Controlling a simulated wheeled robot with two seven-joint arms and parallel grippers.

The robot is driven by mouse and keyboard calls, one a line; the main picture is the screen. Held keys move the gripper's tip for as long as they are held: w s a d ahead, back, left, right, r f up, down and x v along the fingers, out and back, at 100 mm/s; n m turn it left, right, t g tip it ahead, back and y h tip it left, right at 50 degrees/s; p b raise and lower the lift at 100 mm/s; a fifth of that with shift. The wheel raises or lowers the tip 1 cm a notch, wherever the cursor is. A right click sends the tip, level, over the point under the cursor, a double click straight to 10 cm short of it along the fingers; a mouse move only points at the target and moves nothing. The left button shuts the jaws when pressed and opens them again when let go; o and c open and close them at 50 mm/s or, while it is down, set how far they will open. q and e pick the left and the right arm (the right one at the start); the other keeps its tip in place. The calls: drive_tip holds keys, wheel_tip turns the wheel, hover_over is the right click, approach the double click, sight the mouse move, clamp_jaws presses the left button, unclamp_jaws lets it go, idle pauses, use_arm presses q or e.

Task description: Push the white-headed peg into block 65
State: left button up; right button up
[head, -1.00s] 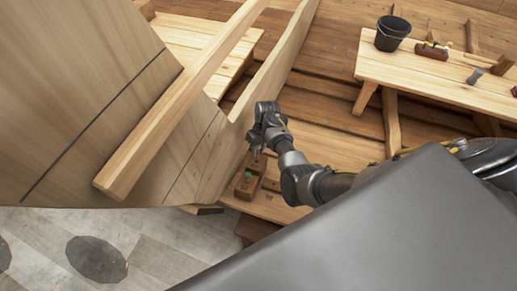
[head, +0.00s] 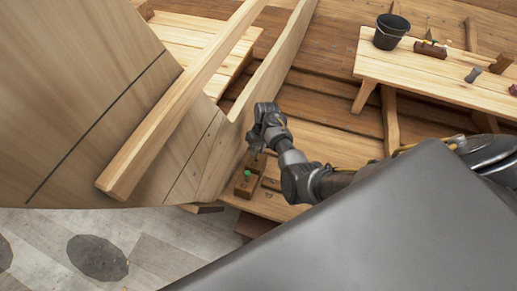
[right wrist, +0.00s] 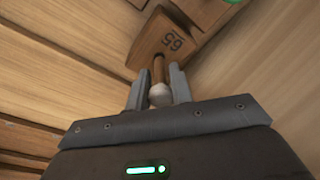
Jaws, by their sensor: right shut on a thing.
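My right gripper (right wrist: 158,80) is shut on the white-headed peg (right wrist: 160,94), one finger on each side just by its round white head. The brown shaft points away from the gripper toward block 65 (right wrist: 170,42), a wooden block with its number on the face. The shaft's far end meets or overlaps the block's edge in the right wrist view; I cannot tell how deep it sits. In the head view my right gripper (head: 256,146) is down beside the hull planking, mostly covering block 65. My left gripper is not in view.
A green-headed peg (head: 247,173) stands in another wooden block (head: 246,189) close by. The pale hull planking (head: 205,170) rises just left of my right gripper. A bench (head: 440,85) with a black bucket (head: 391,31) and tools stands at upper right.

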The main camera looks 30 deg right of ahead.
drive_tip(key=shift+b+x, duration=0.4)
drive_tip(key=shift+x, duration=0.8)
drive_tip(key=shift+s, duration=0.2)
drive_tip(key=o, duration=1)
drive_tip(key=shift+w, duration=0.1)
drive_tip(key=shift+o, duration=0.2)
drive_tip(key=p+v, duration=0.1)
drive_tip(key=v, duration=0.1)
drive_tip(key=p+v, duration=0.1)
drive_tip(key=p, duration=0.1)
drive_tip(key=p+v, duration=0.1)
drive_tip(key=v, duration=0.1)
drive_tip(key=shift+w+r+p, duration=0.3)
drive_tip(key=shift+p, duration=0.1)
drive_tip(key=shift+v, duration=1.2)
drive_tip(key=shift+w+d, duration=0.1)
drive_tip(key=shift+w, duration=0.1)
